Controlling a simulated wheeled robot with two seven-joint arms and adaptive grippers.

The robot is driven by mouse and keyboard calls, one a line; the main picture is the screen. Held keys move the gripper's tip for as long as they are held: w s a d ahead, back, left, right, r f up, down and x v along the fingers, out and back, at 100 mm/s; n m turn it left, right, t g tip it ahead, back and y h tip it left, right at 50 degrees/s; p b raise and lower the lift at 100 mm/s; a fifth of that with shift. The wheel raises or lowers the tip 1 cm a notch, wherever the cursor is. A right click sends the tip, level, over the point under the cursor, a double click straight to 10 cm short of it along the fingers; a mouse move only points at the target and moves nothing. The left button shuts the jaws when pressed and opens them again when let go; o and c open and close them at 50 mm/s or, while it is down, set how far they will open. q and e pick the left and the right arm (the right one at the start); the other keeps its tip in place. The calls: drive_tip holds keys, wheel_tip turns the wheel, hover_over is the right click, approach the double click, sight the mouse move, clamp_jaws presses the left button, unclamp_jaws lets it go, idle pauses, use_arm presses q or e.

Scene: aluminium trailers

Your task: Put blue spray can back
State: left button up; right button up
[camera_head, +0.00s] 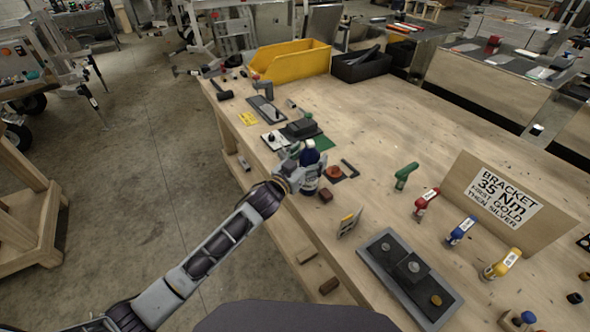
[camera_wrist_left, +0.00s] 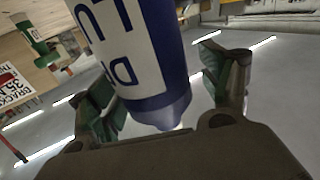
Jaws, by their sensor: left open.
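The blue spray can (camera_head: 309,156), with a white label and dark blue ends, stands upright on the near edge of the wooden workbench (camera_head: 385,130). My left gripper (camera_head: 303,166) is at the can, with its fingers on either side of it. In the left wrist view the can (camera_wrist_left: 135,55) fills the space between the spread fingers. The fingers are open, and a gap shows between the can and the right-hand finger. Part of the can is hidden by the gripper in the head view. My right gripper is out of view.
A small brown block (camera_head: 326,194) and an orange-red round piece (camera_head: 334,172) lie close to the can. A green mat with a dark device (camera_head: 300,128) lies just behind. A grey tray (camera_head: 378,262) lies to the right, near a sign board (camera_head: 508,205) and several coloured tools.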

use_arm(q)
drive_tip(key=shift+v, duration=0.85)
drive_tip(key=b+v, duration=0.1)
drive_tip(key=v, duration=0.9)
drive_tip(key=shift+s+a, duration=0.1)
drive_tip(key=shift+a, duration=0.05)
idle(0.3)
